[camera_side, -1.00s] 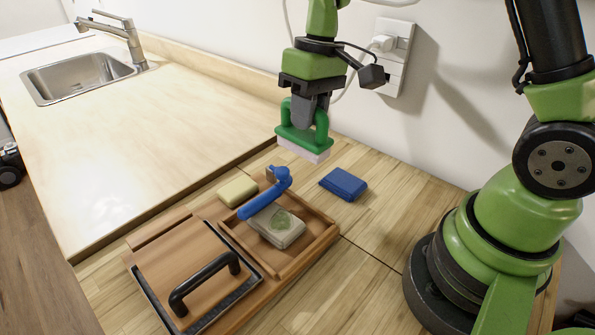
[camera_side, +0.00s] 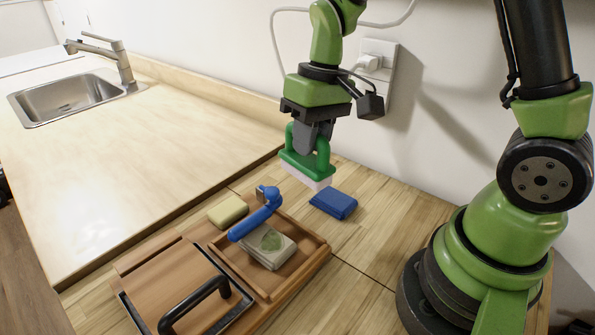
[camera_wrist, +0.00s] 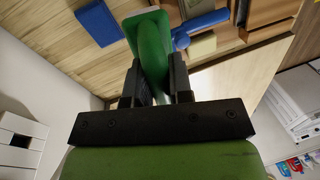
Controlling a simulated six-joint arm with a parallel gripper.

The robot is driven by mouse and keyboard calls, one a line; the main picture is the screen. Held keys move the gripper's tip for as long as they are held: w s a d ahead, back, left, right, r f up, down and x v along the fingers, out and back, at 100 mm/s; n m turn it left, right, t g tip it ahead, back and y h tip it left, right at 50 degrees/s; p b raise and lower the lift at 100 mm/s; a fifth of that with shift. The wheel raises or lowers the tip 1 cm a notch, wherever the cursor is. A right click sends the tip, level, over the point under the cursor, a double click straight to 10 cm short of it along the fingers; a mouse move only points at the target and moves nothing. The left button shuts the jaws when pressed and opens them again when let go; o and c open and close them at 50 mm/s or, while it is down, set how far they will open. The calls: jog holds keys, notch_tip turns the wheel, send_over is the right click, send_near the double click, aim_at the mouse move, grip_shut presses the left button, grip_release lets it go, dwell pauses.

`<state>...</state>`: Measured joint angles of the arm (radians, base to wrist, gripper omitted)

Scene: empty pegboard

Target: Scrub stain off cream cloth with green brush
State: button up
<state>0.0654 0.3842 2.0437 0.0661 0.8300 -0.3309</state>
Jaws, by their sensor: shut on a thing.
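My gripper (camera_side: 312,136) is shut on the handle of the green brush (camera_side: 305,163), whose pale bristles point down. The brush hangs in the air behind the wooden tray, just above and left of the blue block. The brush also shows between the fingers in the wrist view (camera_wrist: 150,45). The folded cream cloth (camera_side: 283,256) lies in the tray, with a green stain (camera_side: 270,242) on its top. The brush is apart from the cloth.
A blue-handled tool (camera_side: 255,220) leans across the tray (camera_side: 312,262) beside the cloth. A yellow sponge-like block (camera_side: 228,211) and a blue block (camera_side: 334,204) lie nearby. A sink (camera_side: 68,97) is at back left.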

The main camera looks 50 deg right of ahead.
jog(key=a+m+t+h, duration=0.2)
jog(key=a+m, duration=1.1)
jog(key=m, duration=0.3)
jog(key=shift+s+d+f, duration=0.1)
jog(key=shift+s+f, duration=0.05)
jog(key=shift+f, duration=1.7)
jog(key=shift+s+d+f, duration=0.1)
jog(key=shift+s+f, duration=0.05)
jog(key=shift+f, duration=1.7)
jog(key=shift+w+d+f, duration=0.1)
jog(key=shift+d+f, duration=0.05)
jog(key=shift+d, duration=0.6)
grip_shut()
jog(key=shift+d, duration=2.7)
jog(key=a, duration=0.6)
jog(key=shift+a, duration=0.55)
jog(key=w+v, duration=0.1)
jog(key=v, duration=0.7)
jog(key=shift+w+r, duration=0.25)
